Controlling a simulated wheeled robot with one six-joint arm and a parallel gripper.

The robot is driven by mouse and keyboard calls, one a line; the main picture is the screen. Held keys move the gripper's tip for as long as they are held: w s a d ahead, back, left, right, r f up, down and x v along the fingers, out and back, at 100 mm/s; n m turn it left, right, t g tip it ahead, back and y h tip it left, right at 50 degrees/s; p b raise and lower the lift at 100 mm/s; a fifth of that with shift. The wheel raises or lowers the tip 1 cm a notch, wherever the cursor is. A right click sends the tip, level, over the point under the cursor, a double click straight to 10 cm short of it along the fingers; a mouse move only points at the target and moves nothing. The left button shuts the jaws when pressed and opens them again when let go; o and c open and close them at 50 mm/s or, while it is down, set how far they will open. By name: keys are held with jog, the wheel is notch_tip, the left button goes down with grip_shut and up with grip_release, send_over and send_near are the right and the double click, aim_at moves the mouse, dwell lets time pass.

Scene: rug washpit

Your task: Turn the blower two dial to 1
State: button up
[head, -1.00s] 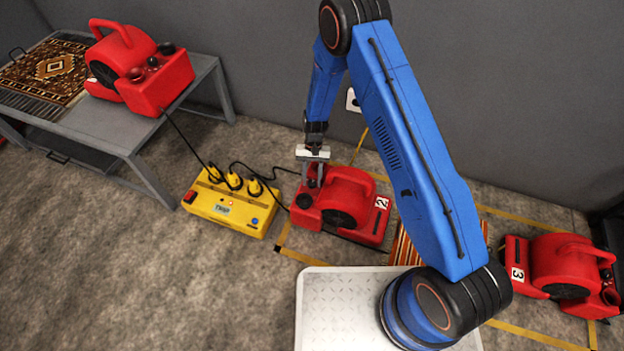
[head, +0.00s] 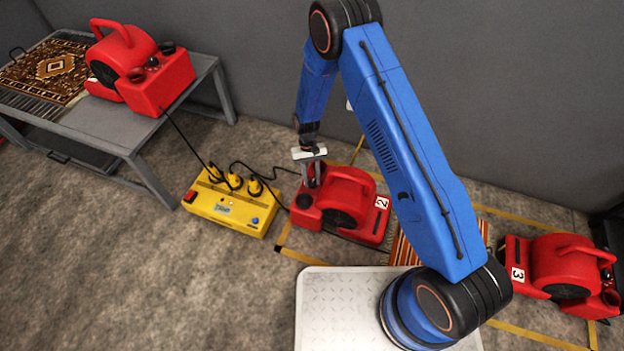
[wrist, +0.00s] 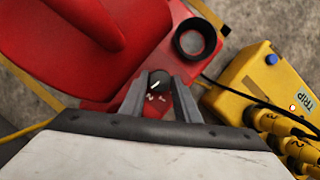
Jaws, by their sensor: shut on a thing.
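Blower two (head: 345,203) is a red blower with a white "2" label, standing on the floor by the yellow power box. Its small dark dial (wrist: 159,81), with a white pointer line, sits on the red housing in the wrist view. My gripper (wrist: 160,92) is shut on the dial, one finger on each side. In the head view my gripper (head: 312,178) reaches down onto the left end of the blower, and its fingers hide the dial there. White marks show beside the dial, but I cannot read them.
A yellow power box (head: 230,206) with plugs and cables stands just left of the blower; its "TRIP" label shows in the wrist view. A black round port (wrist: 194,40) is close to the dial. Blower three (head: 562,268) is at right. Another blower (head: 150,70) stands on a grey table.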

jog(key=n+h, duration=0.1)
jog(key=n, duration=0.2)
jog(key=n+t+h, duration=0.1)
jog(key=n, duration=0.2)
jog(key=shift+s+a+n, duration=0.1)
jog(key=shift+a+n, duration=0.1)
jog(key=shift+n, duration=0.1)
jog(key=n+t, duration=0.1)
jog(key=n, duration=0.1)
jog(key=n+h, duration=0.1)
jog(key=n, duration=0.2)
jog(key=shift+s+t, duration=0.15)
jog(key=shift+t, duration=0.25)
jog(key=shift+n, duration=0.4)
jog(key=o, duration=0.7)
jog(key=shift+o, duration=0.2)
jog(key=shift+a, duration=0.1)
jog(key=v, duration=1.7)
jog(key=shift+s+a, duration=0.15)
jog(key=shift+a, duration=0.15)
jog(key=shift+r, duration=0.1)
